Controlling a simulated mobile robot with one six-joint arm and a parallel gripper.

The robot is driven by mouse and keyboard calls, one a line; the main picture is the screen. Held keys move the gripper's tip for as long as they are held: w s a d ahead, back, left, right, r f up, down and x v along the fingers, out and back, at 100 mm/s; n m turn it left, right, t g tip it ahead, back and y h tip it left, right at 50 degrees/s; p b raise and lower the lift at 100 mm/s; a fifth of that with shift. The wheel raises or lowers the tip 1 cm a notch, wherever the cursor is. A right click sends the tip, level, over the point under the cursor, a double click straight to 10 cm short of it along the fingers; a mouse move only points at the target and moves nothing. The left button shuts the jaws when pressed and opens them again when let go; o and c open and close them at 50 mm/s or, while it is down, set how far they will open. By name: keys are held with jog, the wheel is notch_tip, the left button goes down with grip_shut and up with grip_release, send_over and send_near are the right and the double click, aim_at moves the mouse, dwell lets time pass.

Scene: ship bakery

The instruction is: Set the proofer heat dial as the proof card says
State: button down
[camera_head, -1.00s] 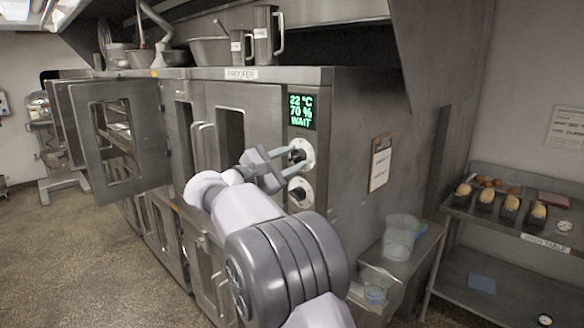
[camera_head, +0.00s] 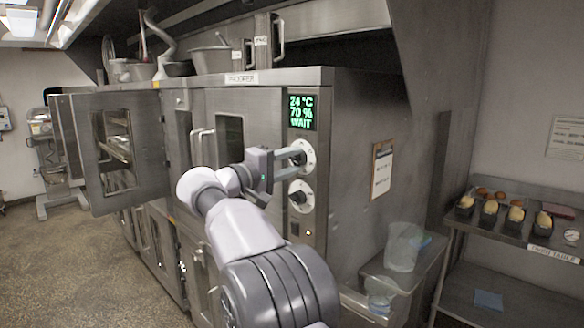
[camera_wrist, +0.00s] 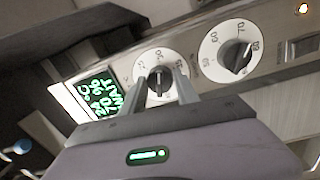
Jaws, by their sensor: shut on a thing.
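The proofer (camera_head: 355,150) is a steel cabinet with a control strip on its front right edge. Its green display (camera_head: 301,112) reads 24 °C, 70 %, WAIT. The upper dial (camera_head: 308,149), a white disc with a dark knob, is the heat dial beside the display; it also shows in the wrist view (camera_wrist: 144,72). My gripper (camera_head: 296,158) is shut on its knob (camera_wrist: 159,82). The lower dial (camera_head: 301,195) is free, its knob near 80 in the wrist view (camera_wrist: 230,52). The proof card (camera_head: 381,169) hangs on the proofer's right side; its text is too small to read.
An open door (camera_head: 119,150) stands out at the left. A shelf with clear tubs (camera_head: 404,247) stands below the card. A labelled rack (camera_head: 552,254) with several loaf tins is at the right.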

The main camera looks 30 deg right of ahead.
jog(key=shift+w+m+g+b, duration=0.1)
jog(key=shift+m+g+b, duration=0.35)
jog(key=shift+m, duration=2.25)
jog(key=shift+w+m+g+b, duration=0.15)
jog(key=shift+m+b, duration=0.55)
jog(key=shift+m, duration=2)
jog(key=shift+s, duration=0.1)
jog(key=c, duration=0.9)
grip_release()
jog(key=p+v, duration=0.3)
jog(key=v, duration=1.4)
jog(key=shift+s+a+r, duration=0.1)
jog(key=shift+a+r, duration=0.05)
jog(key=shift+a, duration=0.1)
